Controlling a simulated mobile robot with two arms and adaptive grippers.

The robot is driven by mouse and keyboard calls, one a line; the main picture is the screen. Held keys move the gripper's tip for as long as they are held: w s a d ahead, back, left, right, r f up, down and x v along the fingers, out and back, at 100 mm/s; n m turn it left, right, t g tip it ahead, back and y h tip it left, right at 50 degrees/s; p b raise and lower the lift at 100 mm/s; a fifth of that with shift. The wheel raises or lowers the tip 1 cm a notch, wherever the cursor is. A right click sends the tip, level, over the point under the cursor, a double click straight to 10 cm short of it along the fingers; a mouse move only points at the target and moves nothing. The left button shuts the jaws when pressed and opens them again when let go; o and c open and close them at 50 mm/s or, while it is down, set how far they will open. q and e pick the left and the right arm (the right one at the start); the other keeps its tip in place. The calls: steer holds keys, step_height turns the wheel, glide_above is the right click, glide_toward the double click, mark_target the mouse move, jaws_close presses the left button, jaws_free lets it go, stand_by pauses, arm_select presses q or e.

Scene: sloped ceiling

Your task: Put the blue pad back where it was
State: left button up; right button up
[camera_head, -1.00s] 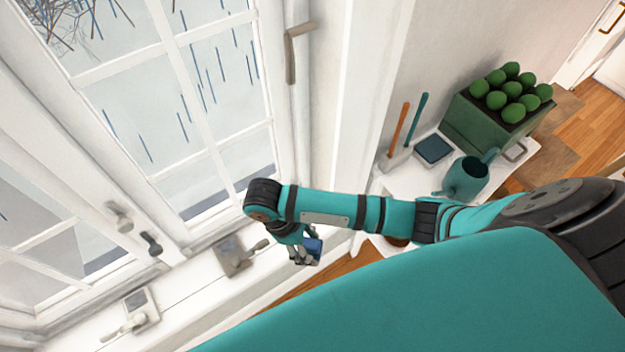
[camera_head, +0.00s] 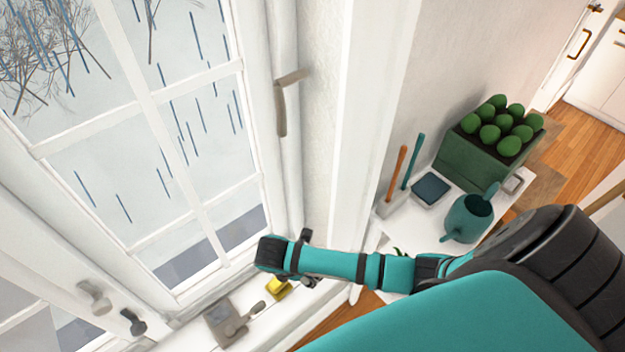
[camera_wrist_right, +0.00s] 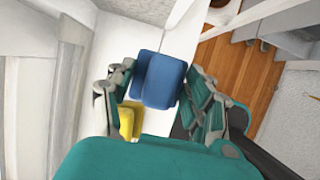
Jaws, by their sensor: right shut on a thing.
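The blue pad (camera_wrist_right: 165,80) is between the fingers of my right gripper (camera_wrist_right: 158,92) in the right wrist view. The gripper is shut on it and holds it over a white ledge. In the head view my right arm reaches over the window sill (camera_head: 262,325), and the arm hides the pad and most of the gripper. A yellow block (camera_head: 278,288) sits on the sill just below the wrist. It also shows in the right wrist view (camera_wrist_right: 129,120), left of and below the pad. My left gripper is not in view.
A grey plate with a handle (camera_head: 222,318) lies on the sill left of the yellow block. Window handles (camera_head: 130,322) stick out nearby. A white table (camera_head: 405,225) at right bears a dark blue square (camera_head: 431,188), a teal watering can (camera_head: 468,217) and a green planter (camera_head: 480,160).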

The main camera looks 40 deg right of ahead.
steer(key=w+d, duration=0.1)
steer(key=d, duration=0.1)
steer(key=shift+w+d+f, duration=0.15)
steer(key=shift+w+d, duration=0.15)
steer(key=shift+w, duration=0.05)
steer(key=x, duration=0.3)
steer(key=shift+w+a, duration=0.2)
steer(key=shift+f, duration=0.45)
steer(key=o, duration=1.1)
